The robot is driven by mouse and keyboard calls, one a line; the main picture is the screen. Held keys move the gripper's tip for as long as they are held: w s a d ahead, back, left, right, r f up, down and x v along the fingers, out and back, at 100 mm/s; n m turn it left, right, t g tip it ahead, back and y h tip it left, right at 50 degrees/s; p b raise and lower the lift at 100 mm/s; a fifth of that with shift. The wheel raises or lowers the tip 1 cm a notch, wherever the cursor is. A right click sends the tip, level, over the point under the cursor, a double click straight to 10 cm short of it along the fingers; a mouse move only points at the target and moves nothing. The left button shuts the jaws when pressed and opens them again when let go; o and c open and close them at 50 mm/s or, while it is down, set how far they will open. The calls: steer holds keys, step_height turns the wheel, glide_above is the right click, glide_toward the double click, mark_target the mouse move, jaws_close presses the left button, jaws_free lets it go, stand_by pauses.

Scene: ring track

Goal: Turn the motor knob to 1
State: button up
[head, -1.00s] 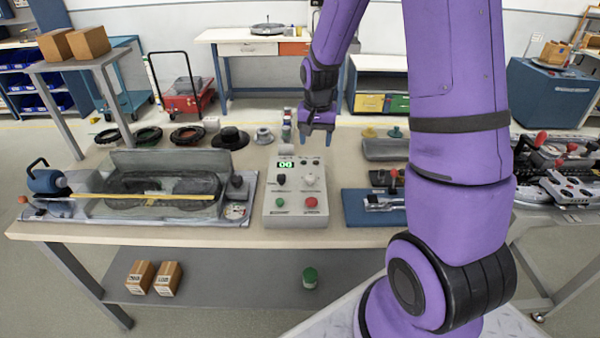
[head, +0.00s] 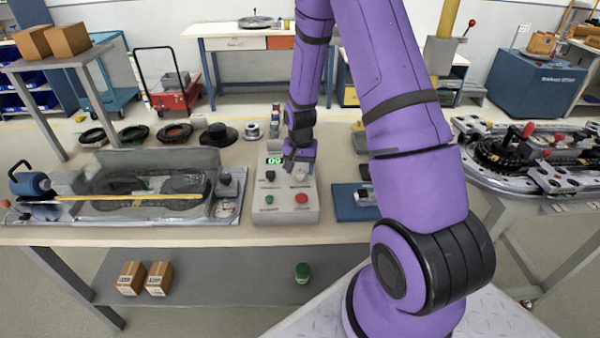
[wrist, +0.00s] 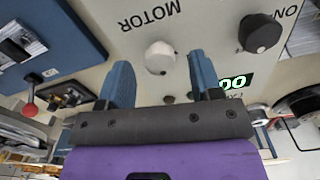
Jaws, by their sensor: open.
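A grey control box (head: 262,215) stands on the workbench. Its white motor knob (wrist: 159,57) sits beside the printed word MOTOR in the wrist view, and its pointer setting is too small to tell. The knob is partly hidden by my gripper in the head view. My gripper (head: 298,168) is over the upper right of the box, pointing down. In the wrist view my gripper (wrist: 163,70) is open and empty, its blue fingers apart. The knob shows between the fingertips; I cannot tell whether they touch it.
A red button (head: 301,198) and a green button (head: 269,199) are at the box's front. A blue plate (head: 345,203) lies to the right, a clear-walled tray (head: 150,160) to the left.

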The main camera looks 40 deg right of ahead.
steer(key=shift+f, duration=1)
steer(key=c, duration=0.9)
steer(key=shift+n, duration=0.3)
steer(key=n, duration=0.3)
steer(key=shift+n, duration=2.6)
